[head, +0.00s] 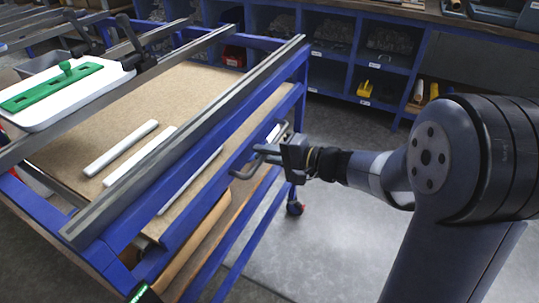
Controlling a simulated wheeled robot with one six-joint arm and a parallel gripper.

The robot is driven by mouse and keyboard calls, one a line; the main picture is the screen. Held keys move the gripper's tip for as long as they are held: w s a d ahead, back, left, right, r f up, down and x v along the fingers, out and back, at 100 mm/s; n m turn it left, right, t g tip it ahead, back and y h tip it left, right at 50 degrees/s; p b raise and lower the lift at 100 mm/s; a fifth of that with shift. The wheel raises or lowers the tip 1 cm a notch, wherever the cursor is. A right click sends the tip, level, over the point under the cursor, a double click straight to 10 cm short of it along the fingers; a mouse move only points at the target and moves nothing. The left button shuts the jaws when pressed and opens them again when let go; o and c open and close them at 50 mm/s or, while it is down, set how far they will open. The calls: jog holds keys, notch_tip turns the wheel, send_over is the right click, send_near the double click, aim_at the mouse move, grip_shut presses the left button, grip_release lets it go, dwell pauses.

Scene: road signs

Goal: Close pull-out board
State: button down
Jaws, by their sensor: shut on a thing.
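The pull-out board (80,150) is a brown panel in the blue-framed cart (190,165), below the grey top rails. A dark bent handle (245,172) sticks out from the cart's right side. My gripper (272,153) is at this handle and shut on it. The fingertips are small in view, and the exact contact is partly hidden by the gripper body.
A white board with a green handled tool (60,85) rests across the rails at the upper left. Blue shelving with bins (355,50) stands along the back. A yellow object (365,88) lies there. The grey floor (310,235) right of the cart is clear.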

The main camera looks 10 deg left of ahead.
jog(key=c, duration=1.6)
grip_release()
jog(key=shift+w+a, duration=0.1)
jog(key=shift+a, duration=0.1)
jog(key=shift+o, duration=0.2)
jog(key=p+v, duration=0.1)
jog(key=v, duration=1)
jog(key=shift+a+f, duration=0.1)
jog(key=shift+a, duration=0.05)
jog(key=b+x, duration=0.1)
jog(key=x, duration=1)
jog(key=v, duration=0.1)
jog(key=p+v, duration=0.1)
jog(key=v, duration=0.1)
jog(key=shift+f, duration=0.2)
